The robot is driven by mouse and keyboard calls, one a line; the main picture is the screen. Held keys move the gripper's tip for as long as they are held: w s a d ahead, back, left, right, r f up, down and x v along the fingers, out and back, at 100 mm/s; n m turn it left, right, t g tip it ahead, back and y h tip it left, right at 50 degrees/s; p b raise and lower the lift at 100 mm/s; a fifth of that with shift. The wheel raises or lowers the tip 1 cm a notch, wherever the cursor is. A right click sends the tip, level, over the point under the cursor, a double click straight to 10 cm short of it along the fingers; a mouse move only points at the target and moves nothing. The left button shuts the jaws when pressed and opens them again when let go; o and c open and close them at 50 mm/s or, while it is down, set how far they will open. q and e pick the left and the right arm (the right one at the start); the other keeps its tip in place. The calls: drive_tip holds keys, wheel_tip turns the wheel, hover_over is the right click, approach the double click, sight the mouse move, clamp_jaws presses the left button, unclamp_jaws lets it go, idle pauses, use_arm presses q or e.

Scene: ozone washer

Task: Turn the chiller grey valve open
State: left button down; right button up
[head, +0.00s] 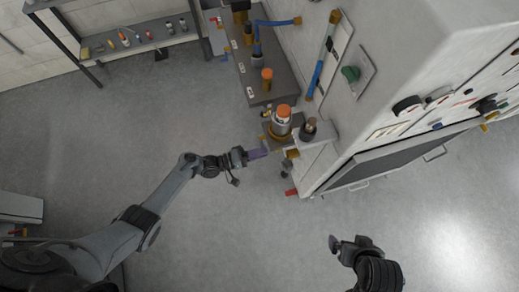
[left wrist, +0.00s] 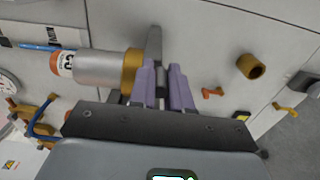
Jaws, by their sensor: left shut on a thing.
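The grey valve handle (left wrist: 153,45) shows in the left wrist view as a dark grey bar rising beside a brass collar (left wrist: 132,68). My left gripper (left wrist: 165,88), with purple fingers, is shut on this handle. In the head view my left gripper (head: 259,153) reaches the lower left side of the machine, just below an orange-topped metal cylinder (head: 281,122). The handle's held part is hidden between the fingers. My right gripper (head: 340,243) hangs over bare floor, apart from the machine; its jaw opening is unclear.
The large white machine (head: 420,70) fills the upper right of the head view. A red handle (head: 291,192) sticks out low near my left gripper. A brass knob (left wrist: 251,66) and small orange handle (left wrist: 212,93) lie to its right. The grey floor (head: 240,240) is clear.

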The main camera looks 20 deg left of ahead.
use_arm(q)
drive_tip(key=shift+r+n+p, duration=0.5)
drive_tip(key=shift+n+p, duration=0.15)
drive_tip(key=shift+n, duration=0.35)
drive_tip(key=c, duration=1.1)
unclamp_jaws()
drive_tip(key=shift+s+a, duration=0.4)
drive_tip(key=shift+a, duration=0.15)
drive_tip(key=p+v, duration=0.1)
drive_tip(key=v, duration=0.8)
drive_tip(key=shift+s+a, duration=0.2)
